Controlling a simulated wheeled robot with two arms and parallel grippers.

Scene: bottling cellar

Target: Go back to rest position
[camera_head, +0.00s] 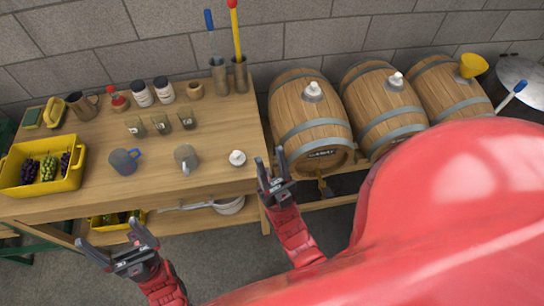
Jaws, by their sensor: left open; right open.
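My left gripper (114,238) is low at the left, over the floor in front of the wooden table (225,125). Its fingers are spread and nothing is between them. My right gripper (271,160) is near the table's front right corner, between the table and the nearest barrel. Its fingers are apart and empty, just right of a small white bung (237,157) on the table. My red body covers the lower right of the view.
The table holds a yellow crate (75,163) with grapes, a blue mug (124,161), a grey mug (186,158), small glasses and jars. Grey floor (225,250) is open in front.

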